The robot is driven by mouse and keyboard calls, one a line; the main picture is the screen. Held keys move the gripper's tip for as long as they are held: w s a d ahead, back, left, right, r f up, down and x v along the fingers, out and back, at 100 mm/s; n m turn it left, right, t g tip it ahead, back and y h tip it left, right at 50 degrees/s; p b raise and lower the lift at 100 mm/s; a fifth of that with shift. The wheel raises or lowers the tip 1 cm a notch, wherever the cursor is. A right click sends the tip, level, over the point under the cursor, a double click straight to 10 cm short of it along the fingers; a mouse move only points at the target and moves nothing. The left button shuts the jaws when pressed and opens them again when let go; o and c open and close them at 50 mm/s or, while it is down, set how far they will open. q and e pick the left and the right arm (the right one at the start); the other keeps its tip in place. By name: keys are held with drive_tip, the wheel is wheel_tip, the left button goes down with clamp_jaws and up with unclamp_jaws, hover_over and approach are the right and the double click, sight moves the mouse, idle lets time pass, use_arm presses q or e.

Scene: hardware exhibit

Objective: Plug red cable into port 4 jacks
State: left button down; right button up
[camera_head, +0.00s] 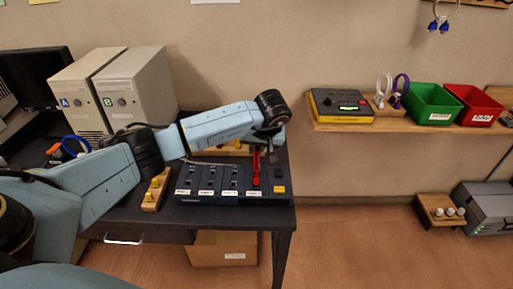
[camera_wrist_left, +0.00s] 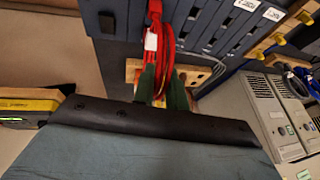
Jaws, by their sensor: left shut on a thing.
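The red cable (camera_head: 256,168) hangs over the right part of the dark blue port panel (camera_head: 205,182) on the desk. My left gripper (camera_wrist_left: 163,88) is shut on the red cable; in the left wrist view the looped red cable (camera_wrist_left: 166,38) with a small white tag sits at its green fingertips. In the head view the left hand is above the panel's back right side, and its fingers are mostly hidden. The panel has several ports in a row with small labels too small to read. I cannot tell whether the plugs touch any jack. My right gripper is not in view.
Wooden blocks with yellow parts (camera_head: 155,190) lie left of the panel. Two beige computer towers (camera_head: 136,92) stand at the back left. A wall shelf (camera_head: 345,125) at right holds a yellow-black meter (camera_head: 340,105), a green bin (camera_head: 432,103) and a red bin (camera_head: 474,104).

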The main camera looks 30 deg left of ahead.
use_arm(q)
drive_tip(key=shift+f, duration=0.3)
idle(0.5)
idle(0.3)
drive_tip(key=c, duration=0.7)
unclamp_jaws()
drive_tip(key=p+v, duration=0.6)
drive_tip(key=v, duration=0.1)
drive_tip(key=shift+r, duration=0.25)
idle(0.4)
drive_tip(key=shift+d, duration=0.1)
idle(0.4)
